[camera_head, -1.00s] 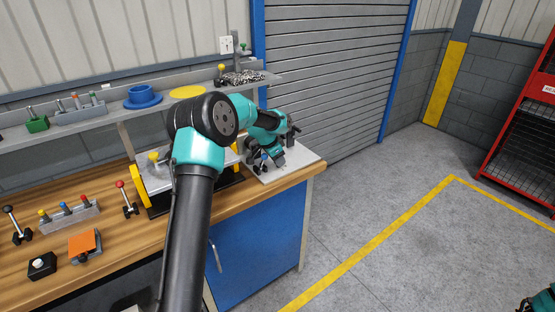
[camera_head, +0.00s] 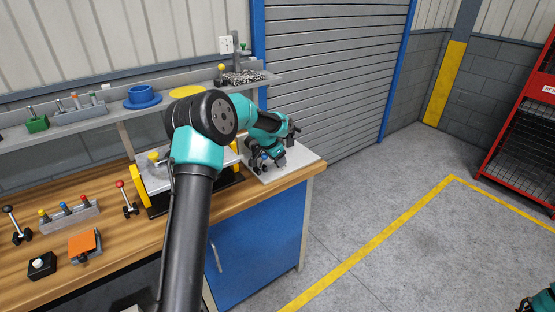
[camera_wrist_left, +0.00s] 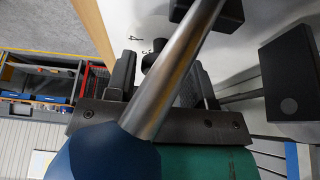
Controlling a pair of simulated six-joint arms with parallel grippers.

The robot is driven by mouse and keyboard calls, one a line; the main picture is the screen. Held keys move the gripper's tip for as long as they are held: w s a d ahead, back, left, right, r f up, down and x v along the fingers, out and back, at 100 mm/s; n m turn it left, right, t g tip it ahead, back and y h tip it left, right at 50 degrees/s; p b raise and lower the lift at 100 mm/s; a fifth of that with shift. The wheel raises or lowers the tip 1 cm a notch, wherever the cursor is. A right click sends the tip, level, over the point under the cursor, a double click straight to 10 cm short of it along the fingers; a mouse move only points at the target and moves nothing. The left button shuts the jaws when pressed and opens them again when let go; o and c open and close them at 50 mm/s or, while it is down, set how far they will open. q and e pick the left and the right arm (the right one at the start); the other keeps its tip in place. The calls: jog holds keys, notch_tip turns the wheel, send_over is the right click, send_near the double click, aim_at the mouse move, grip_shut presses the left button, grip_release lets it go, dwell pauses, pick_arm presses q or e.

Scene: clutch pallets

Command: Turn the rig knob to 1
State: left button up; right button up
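The rig's pale plate (camera_head: 304,159) lies at the right end of the wooden bench. My left gripper (camera_head: 266,165) points down over it; it also shows in the left wrist view (camera_wrist_left: 160,75). Its two dark fingers stand apart, so it looks open. A small dark round part (camera_wrist_left: 150,62), probably the knob, shows between the fingers. Whether they touch it I cannot tell. A metal rod with a blue ball end (camera_wrist_left: 100,158) crosses close to the wrist camera and hides part of the gap. Small dark marks lie on the plate near the fingers; the digits are unreadable.
A black box (camera_wrist_left: 292,75) stands on the plate beside the gripper. Left on the bench are a yellow-sided fixture (camera_head: 140,192), a red-topped lever (camera_head: 127,197) and an orange-topped block (camera_head: 82,243). A shelf (camera_head: 110,112) runs behind.

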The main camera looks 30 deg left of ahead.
pick_arm(q)
jog(key=shift+o, duration=1.1)
jog(key=v, duration=1.7)
jog(key=shift+r, duration=0.2)
